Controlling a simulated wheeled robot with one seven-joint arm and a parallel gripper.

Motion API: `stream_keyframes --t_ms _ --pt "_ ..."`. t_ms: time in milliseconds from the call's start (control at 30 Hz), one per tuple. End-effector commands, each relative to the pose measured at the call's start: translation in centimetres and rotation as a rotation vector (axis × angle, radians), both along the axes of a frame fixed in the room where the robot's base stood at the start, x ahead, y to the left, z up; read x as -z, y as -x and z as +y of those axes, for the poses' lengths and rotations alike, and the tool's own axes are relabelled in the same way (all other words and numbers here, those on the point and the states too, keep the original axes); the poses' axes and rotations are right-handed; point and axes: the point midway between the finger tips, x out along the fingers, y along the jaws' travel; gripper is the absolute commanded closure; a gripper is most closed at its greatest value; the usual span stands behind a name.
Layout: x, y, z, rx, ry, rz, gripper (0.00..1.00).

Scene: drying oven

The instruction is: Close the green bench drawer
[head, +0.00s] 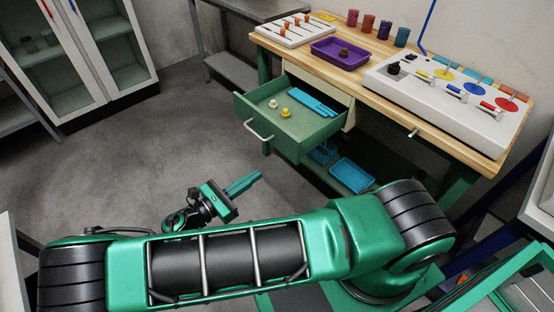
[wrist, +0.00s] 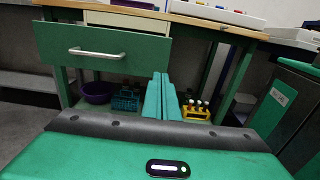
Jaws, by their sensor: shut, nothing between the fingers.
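The green bench drawer (head: 290,125) is pulled out from under the wooden bench top (head: 345,80) in the head view. It holds blue strips and small white and yellow pieces. Its silver handle (head: 259,132) is on the front panel; the front and handle (wrist: 97,53) also show at the upper left of the wrist view. My gripper (head: 243,184) is shut and empty, with teal fingers. It is in front of the drawer and apart from it.
A purple tray (head: 322,58), several cups and a white panel with coloured discs (head: 420,105) stand on the bench. Blue trays (head: 351,175) and a yellow rack (wrist: 196,111) sit on the lower shelf. A glass cabinet (head: 85,50) stands at left. The floor left of the drawer is clear.

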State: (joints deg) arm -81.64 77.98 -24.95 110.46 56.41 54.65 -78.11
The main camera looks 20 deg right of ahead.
Motion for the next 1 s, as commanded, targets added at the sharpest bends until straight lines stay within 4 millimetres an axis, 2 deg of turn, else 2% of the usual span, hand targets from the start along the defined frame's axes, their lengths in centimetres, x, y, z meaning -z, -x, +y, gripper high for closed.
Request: stream_keyframes --t_ms 167,700,800,1000 --pt "0.0 -0.5 -1.6 0.002 0.003 0.001 1.0" --pt "0.0 -3.4 -10.7 0.002 0.003 0.001 1.0" --pt "0.0 -3.8 -11.9 0.002 0.002 0.0 1.0" --pt "0.0 -4.2 -13.1 0.0 0.001 0.001 1.0"
